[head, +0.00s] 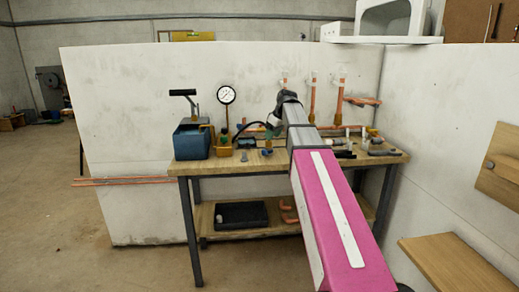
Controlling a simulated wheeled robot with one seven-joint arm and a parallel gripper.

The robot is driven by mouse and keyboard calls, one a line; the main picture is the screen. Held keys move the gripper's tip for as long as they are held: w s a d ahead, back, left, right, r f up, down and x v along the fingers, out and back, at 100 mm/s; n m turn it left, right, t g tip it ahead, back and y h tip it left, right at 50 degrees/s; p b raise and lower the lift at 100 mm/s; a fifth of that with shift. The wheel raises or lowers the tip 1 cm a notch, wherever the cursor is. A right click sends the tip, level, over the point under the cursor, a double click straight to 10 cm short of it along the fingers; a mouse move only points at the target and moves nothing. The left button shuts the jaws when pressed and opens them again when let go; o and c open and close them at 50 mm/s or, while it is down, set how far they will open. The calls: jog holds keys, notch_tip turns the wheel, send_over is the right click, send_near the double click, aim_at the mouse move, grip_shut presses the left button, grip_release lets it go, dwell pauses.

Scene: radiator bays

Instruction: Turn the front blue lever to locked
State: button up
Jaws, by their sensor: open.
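My arm reaches forward over the wooden workbench (190,168). My gripper (271,127) is small and dark at its far end, above the bench top near the pipework. Its fingers are hard to make out; it is open with nothing visible between them. I cannot clearly make out a front blue lever. A small blue-grey piece (267,152) lies on the bench just below the gripper, too small to identify. Copper pipes (312,102) rise behind my arm, which hides part of the bench and anything there.
A blue box (191,141) with a black T-handle and a round gauge (226,95) stand at the bench's left. A black tray (241,214) is on the lower shelf. White walls enclose the back and right. A wooden ledge (455,265) juts out at right.

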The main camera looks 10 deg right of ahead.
jog(key=x, duration=0.6)
jog(key=w+x, duration=0.1)
jog(key=x, duration=0.3)
jog(key=shift+a+r, duration=0.25)
jog(key=shift+a, duration=0.05)
grip_shut()
